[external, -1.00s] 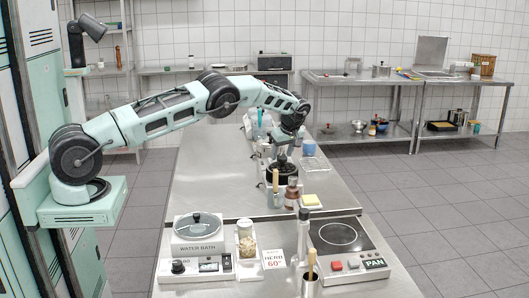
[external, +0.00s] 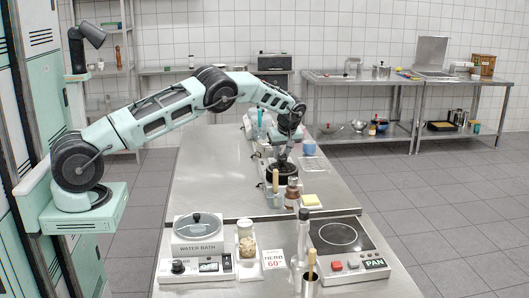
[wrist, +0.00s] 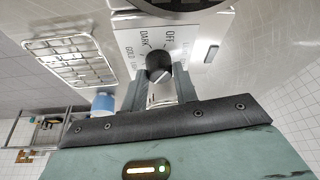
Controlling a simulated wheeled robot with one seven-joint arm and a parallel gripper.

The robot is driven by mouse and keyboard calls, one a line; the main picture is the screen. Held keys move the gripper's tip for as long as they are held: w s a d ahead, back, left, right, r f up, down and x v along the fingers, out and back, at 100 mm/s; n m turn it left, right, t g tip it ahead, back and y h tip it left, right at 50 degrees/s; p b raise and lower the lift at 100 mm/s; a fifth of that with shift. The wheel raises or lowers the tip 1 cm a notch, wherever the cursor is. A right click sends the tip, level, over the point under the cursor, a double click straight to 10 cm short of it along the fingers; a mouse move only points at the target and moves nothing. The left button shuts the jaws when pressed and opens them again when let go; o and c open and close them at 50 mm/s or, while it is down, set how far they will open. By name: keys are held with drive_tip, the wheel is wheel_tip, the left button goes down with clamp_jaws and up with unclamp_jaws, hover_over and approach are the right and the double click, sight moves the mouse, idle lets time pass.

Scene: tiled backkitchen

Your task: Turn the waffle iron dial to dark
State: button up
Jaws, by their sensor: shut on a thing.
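The waffle iron (external: 283,174) is a round black appliance on the steel counter, below my arm's end. In the wrist view its dark rim (wrist: 172,10) shows at the top. Below the rim is a white panel lettered OFF, DARK and GOLD. The dark dial (wrist: 158,64) sits on this panel. My gripper (wrist: 160,78) is shut on the dial, with one finger on each side of it. A pale mark shows on the dial, but I cannot tell which label it points at. In the external view my gripper (external: 283,154) hides the dial.
A wire rack (wrist: 70,60) and a blue cup (wrist: 103,102) are close beside the waffle iron. A brown bottle (external: 292,190) and a container with a wooden-handled tool (external: 275,199) stand in front. The counter to the left is clear.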

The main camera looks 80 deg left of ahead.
drive_tip(key=m+t+b, duration=0.1)
drive_tip(key=m, duration=0.2)
drive_tip(key=m+t+b, duration=0.1)
drive_tip(key=m+b, duration=0.1)
drive_tip(key=m, duration=0.1)
drive_tip(key=shift+s, duration=0.2)
drive_tip(key=m, duration=0.2)
drive_tip(key=m+t+b, duration=0.1)
drive_tip(key=shift+s+a+m+t+h, duration=0.1)
drive_tip(key=shift+a+m+t+h, duration=0.05)
drive_tip(key=shift+m+t+h, duration=0.2)
drive_tip(key=m+t+h, duration=0.1)
drive_tip(key=m, duration=0.3)
drive_tip(key=m+h, duration=0.1)
drive_tip(key=m, duration=0.1)
drive_tip(key=m+h, duration=0.1)
drive_tip(key=m, duration=0.2)
drive_tip(key=shift+a+t, duration=0.15)
drive_tip(key=shift+t, duration=0.2)
drive_tip(key=shift+a+m+h+p, duration=0.15)
drive_tip(key=shift+m+h, duration=0.35)
drive_tip(key=shift+m, duration=0.75)
drive_tip(key=shift+d+m+h+p, duration=0.15)
drive_tip(key=shift+m+h, duration=0.3)
drive_tip(key=shift+m, duration=0.75)
drive_tip(key=shift+a, duration=0.1)
drive_tip(key=shift+s, duration=0.1)
